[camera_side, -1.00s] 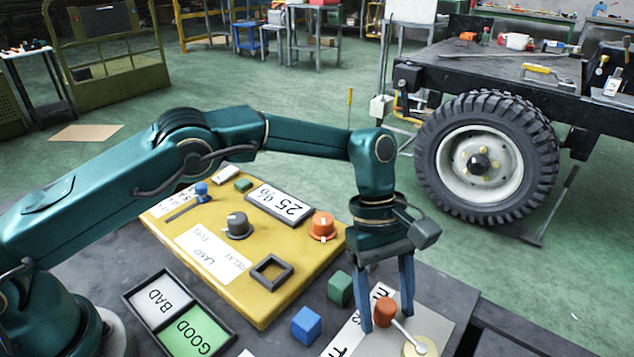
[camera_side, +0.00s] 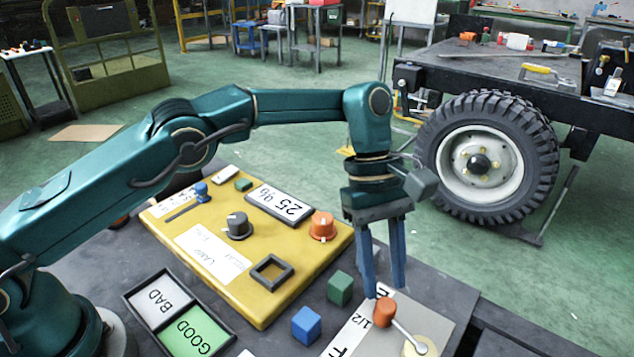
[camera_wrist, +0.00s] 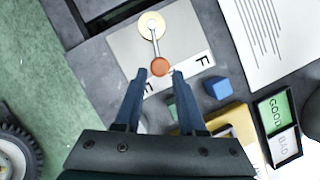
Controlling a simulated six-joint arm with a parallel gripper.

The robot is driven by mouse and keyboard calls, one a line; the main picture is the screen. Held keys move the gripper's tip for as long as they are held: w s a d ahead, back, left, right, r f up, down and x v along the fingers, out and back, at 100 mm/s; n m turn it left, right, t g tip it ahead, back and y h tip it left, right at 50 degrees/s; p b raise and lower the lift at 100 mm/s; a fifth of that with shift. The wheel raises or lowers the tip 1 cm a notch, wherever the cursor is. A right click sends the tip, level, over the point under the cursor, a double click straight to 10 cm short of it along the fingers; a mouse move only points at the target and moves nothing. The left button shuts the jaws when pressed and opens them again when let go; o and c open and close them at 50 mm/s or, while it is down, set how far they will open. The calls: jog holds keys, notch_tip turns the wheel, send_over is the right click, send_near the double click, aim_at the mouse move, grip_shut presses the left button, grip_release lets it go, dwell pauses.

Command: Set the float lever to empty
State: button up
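The float lever (camera_side: 402,332) is a pale arm with an orange knob (camera_side: 383,312) at its end, turning on a round brass pivot (camera_side: 416,348). It is mounted on a grey plate (camera_side: 440,312) with a white scale strip marked E, 1/2 and F. In the wrist view, the lever (camera_wrist: 156,45) points toward the strip, its knob (camera_wrist: 160,67) appearing closer to E than to F; a finger covers the middle of the scale. My gripper (camera_side: 385,289) is open and empty above the knob, apart from it. In the wrist view, the fingertips (camera_wrist: 159,72) appear on either side of the knob.
A blue cube (camera_side: 307,325) and a green cube (camera_side: 340,289) stand left of the plate. A yellow panel (camera_side: 262,312) with knobs and a dark square frame lies farther left. A GOOD/BAD tray (camera_side: 228,341) is at the front. The table's edge is right of the plate.

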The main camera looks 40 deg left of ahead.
aim_at(385, 312)
jog(key=shift+s+d+r+m, duration=0.1)
jog(key=shift+s+m, duration=0.05)
jog(key=shift+m, duration=0.25)
grip_shut()
jog(key=m, duration=0.2)
jog(key=s+m, duration=0.1)
jog(key=m, duration=0.1)
jog(key=d+r+m+y, duration=0.1)
jog(key=m, duration=0.2)
jog(key=shift+s+t, duration=0.3)
jog(key=shift+s, duration=0.1)
jog(key=s+r+n+t+y, duration=0.2)
jog(key=s+n, duration=0.2)
jog(key=n, duration=1.2)
jog(key=s+r+n+t+y, duration=0.1)
jog(key=s+r+n+t, duration=0.3)
jog(key=n, duration=1.2)
jog(key=shift+g, duration=0.8)
jog(key=x, duration=0.7)
jog(key=s+x, duration=0.1)
jog(key=x, duration=0.2)
jog(key=shift+d+f, duration=0.15)
jog(key=shift+f, duration=0.2)
jog(key=shift+w+r, duration=0.1)
jog(key=shift+w, duration=1.15)
jog(key=shift+w+d, duration=0.1)
jog(key=shift+w, duration=0.75)
